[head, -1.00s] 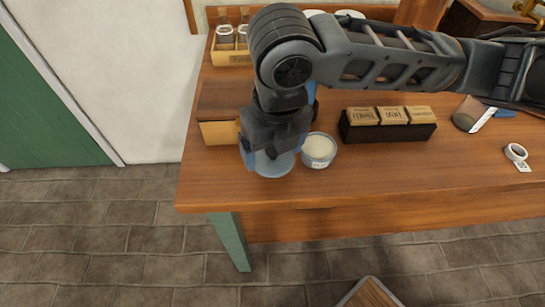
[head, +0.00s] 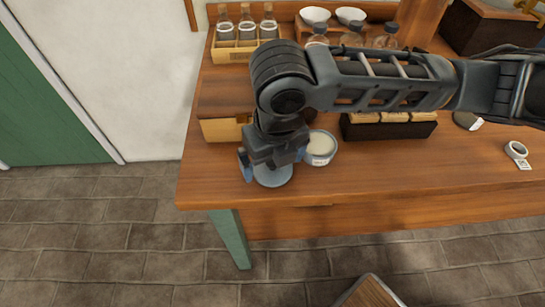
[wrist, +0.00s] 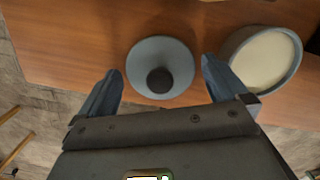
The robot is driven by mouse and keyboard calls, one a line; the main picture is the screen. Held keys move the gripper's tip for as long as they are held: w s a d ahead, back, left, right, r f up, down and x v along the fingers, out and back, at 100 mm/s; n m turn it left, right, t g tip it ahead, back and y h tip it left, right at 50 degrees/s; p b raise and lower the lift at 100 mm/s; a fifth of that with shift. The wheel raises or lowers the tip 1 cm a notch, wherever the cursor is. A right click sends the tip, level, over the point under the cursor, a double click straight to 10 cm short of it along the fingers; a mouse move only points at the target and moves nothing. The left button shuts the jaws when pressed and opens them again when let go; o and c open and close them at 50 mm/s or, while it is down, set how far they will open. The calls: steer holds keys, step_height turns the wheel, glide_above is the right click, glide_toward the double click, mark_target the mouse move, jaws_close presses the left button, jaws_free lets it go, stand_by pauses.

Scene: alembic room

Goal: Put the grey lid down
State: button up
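The grey lid (head: 272,178), a round disc with a dark knob, lies flat on the table near its front left edge. It also shows in the wrist view (wrist: 160,52). My gripper (wrist: 160,66) is open above it, with one blue finger on each side and gaps between the fingers and the lid. In the head view my gripper (head: 272,165) partly hides the lid.
An open jar with pale contents (head: 320,147) stands close to the right of the lid. A black box (head: 388,131) and a white tape roll (head: 516,150) are farther right. A bottle crate (head: 234,50) is behind. The table's front edge (head: 330,208) is close.

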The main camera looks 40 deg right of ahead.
mark_target(276, 173)
step_height(276, 173, up, 12)
steer(key=s, duration=0.1)
steer(key=shift+s+a+p, duration=0.15)
steer(key=shift+s+p, duration=0.05)
steer(key=shift+p, duration=0.15)
steer(key=shift+r, duration=0.1)
